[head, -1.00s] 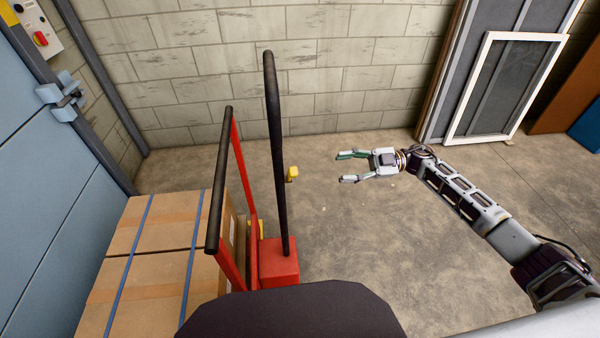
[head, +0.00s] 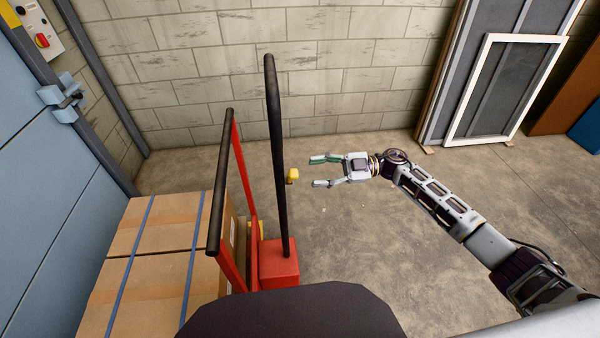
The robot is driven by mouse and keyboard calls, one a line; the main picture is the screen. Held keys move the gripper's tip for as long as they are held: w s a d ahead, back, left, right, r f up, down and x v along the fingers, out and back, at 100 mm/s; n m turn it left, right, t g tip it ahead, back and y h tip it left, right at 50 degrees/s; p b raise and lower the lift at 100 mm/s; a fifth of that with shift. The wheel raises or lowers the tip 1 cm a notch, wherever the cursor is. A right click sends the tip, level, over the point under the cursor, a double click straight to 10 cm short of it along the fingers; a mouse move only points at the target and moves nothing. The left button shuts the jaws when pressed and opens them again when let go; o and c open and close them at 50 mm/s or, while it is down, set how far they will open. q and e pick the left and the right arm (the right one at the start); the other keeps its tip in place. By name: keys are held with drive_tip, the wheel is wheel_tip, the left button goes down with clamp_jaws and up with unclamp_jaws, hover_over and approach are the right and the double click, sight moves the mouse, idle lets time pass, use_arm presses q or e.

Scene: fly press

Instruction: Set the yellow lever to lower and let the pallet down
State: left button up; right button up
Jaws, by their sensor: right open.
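The yellow lever (head: 292,175) sticks out on the right side of the black tiller handle (head: 275,150) of a red pallet truck (head: 279,264). My right gripper (head: 317,172) is open and empty just to the right of the lever, its fingers pointing left toward it. A gap shows between the fingertips and the lever. The pallet (head: 241,240) is mostly hidden behind the truck's red frame and under strapped cardboard boxes (head: 160,235). Whether the pallet is off the floor cannot be told. My left gripper is not in view.
A black-topped guard rail (head: 219,180) stands left of the tiller. A block wall (head: 330,70) closes the back, and framed panels (head: 500,90) lean at the right. A blue door (head: 40,180) is at the left. The floor right of the truck is clear.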

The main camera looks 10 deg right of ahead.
sight(291, 177)
drive_tip(key=shift+a, duration=2.9)
drive_tip(key=shift+c, duration=0.5)
clamp_jaws()
